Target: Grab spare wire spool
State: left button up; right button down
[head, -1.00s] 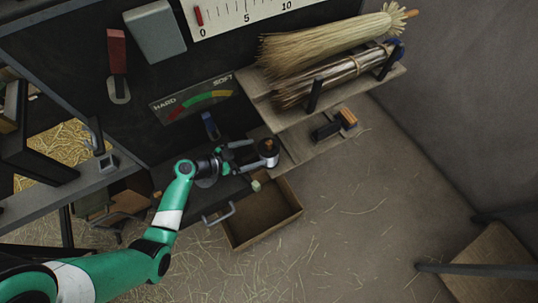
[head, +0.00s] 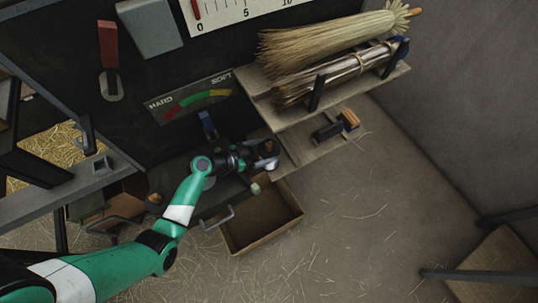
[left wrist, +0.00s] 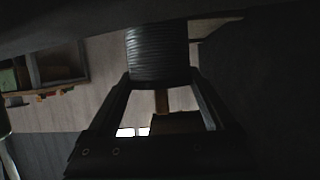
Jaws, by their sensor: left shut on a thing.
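The spare wire spool (head: 270,147) shows in the head view as a small dark cylinder with a brownish top, near the inner end of the lower shelf. My left gripper (head: 262,158) is at the spool and partly hidden by its own wrist. In the left wrist view the spool is a dark ribbed cylinder (left wrist: 158,55) between the tips of my left gripper (left wrist: 160,80), which is shut on it. I cannot tell whether the spool still rests on a surface. My right gripper is in neither view.
An open wooden drawer (head: 262,243) lies below the gripper. Straw bundles (head: 325,45) lie on the upper shelf at the right. A dark brush (head: 328,131) lies on the lower shelf. A hardness gauge (head: 190,98) is on the dark panel. The straw-strewn floor is otherwise open.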

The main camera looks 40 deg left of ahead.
pick_arm(q)
grip_shut()
jog(key=shift+r, duration=0.1)
notch_tip(320, 180, up, 10)
jog(key=p, duration=0.5)
jog(key=shift+p, duration=0.3)
